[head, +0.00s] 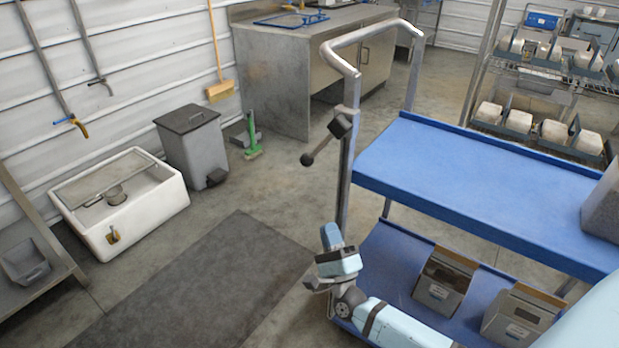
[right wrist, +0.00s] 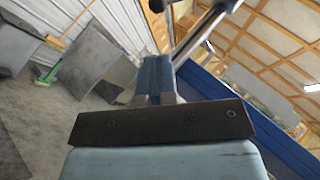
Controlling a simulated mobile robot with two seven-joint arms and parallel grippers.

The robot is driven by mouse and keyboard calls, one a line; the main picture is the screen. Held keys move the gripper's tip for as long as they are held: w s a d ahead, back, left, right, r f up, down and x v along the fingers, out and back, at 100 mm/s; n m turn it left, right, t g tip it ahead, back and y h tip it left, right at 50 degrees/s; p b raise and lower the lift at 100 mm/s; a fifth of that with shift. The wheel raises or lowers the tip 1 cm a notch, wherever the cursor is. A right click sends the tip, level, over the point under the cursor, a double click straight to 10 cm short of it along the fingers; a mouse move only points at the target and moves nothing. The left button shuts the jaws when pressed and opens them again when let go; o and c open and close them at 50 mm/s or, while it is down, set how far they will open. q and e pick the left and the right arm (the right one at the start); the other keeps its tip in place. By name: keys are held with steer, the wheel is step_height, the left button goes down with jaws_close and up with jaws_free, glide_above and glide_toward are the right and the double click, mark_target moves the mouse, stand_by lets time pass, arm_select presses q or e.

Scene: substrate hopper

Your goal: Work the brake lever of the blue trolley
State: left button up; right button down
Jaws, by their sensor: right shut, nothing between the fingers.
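The blue trolley (head: 450,165) stands at the right, with a grey push handle (head: 345,50) at its left end. The brake lever (head: 322,147) is a short rod with a dark round knob, slanting down and left from a dark block on the handle's near post. My right gripper (head: 329,230) is beside that post, below the knob and apart from it. It points upward, and its fingers are closed and empty. In the right wrist view the blue fingers (right wrist: 155,78) are together, with the grey post (right wrist: 203,32) just right of them. My left gripper is out of view.
Grey bins (head: 444,280) sit on the trolley's lower shelf, and a grey block (head: 602,205) is on its top. A dark mat (head: 200,290) lies on the floor to the left. A white basin (head: 120,205) and a pedal bin (head: 190,145) stand by the wall.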

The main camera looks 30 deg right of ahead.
steer(key=shift+a, duration=0.1)
stand_by(0.4)
steer(key=x, duration=1.4)
steer(key=shift+s, duration=0.1)
